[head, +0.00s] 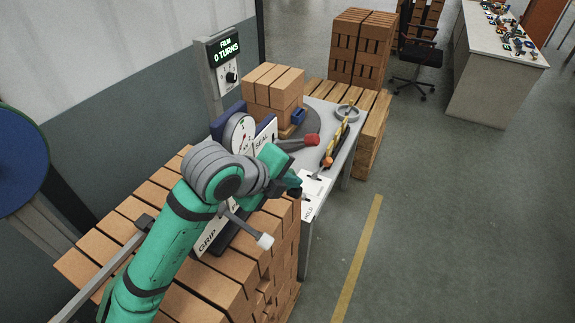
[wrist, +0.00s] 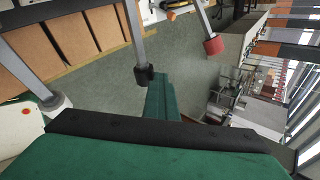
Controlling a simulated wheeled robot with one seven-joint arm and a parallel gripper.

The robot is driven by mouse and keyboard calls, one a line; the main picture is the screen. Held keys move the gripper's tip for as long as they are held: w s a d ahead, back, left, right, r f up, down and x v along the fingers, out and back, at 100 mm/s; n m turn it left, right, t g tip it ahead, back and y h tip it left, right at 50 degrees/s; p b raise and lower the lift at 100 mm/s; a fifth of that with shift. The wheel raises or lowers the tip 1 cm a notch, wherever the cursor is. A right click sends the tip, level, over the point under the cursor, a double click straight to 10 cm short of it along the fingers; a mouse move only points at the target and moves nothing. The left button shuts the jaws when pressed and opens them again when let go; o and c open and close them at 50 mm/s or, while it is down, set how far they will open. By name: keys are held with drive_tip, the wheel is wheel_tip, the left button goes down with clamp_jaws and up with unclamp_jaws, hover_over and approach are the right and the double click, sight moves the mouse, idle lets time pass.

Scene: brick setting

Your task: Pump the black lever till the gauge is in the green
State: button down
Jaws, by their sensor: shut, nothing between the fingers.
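The black lever shows in the wrist view as a grey bar ending in a black knob (wrist: 144,74). My gripper (wrist: 160,98) is shut and empty, its green fingers just beside and below that knob in the picture; I cannot tell if they touch. In the head view my gripper (head: 288,180) is at the machine's front edge, and the arm hides most of the black lever. The gauge (head: 240,133) is a white round dial with a red needle, partly covered by my arm; its green zone is not readable.
A red-knobbed lever (head: 312,140) by the SEAL label and a white-knobbed lever (head: 265,241) by the GRIP label flank my gripper. Bricks (head: 272,87) stand on the turntable behind. A display (head: 226,48) reads 0 TURNS. The floor to the right is open.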

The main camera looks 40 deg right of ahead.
sight(300, 192)
drive_tip(key=shift+s+d+f, duration=0.15)
drive_tip(key=shift+s+f, duration=0.25)
drive_tip(key=shift+f, duration=0.35)
drive_tip(key=shift+s+d+f, duration=0.15)
drive_tip(key=shift+s+f, duration=0.25)
drive_tip(key=shift+f, duration=0.35)
idle(1.9)
drive_tip(key=shift+r, duration=0.1)
drive_tip(key=shift+w+a+r, duration=0.2)
drive_tip(key=shift+w+r, duration=0.35)
drive_tip(key=shift+r, duration=0.35)
drive_tip(key=shift+w+a+r, duration=0.2)
drive_tip(key=shift+w+r, duration=0.35)
drive_tip(key=shift+r, duration=0.35)
wheel_tip(300, 192, up, 6)
drive_tip(key=w+a, duration=0.1)
drive_tip(key=w, duration=0.1)
drive_tip(key=shift+w+r, duration=0.15)
drive_tip(key=shift+w, duration=0.2)
drive_tip(key=shift+r, duration=0.1)
drive_tip(key=shift+w+a+r, duration=0.15)
drive_tip(key=shift+w+r, duration=0.2)
drive_tip(key=shift+r, duration=0.35)
drive_tip(key=shift+w+a+r, duration=0.15)
drive_tip(key=shift+w+r, duration=0.15)
drive_tip(key=shift+r, duration=0.45)
drive_tip(key=shift+w+a+r, duration=0.15)
drive_tip(key=shift+w+r, duration=0.2)
drive_tip(key=shift+r, duration=0.35)
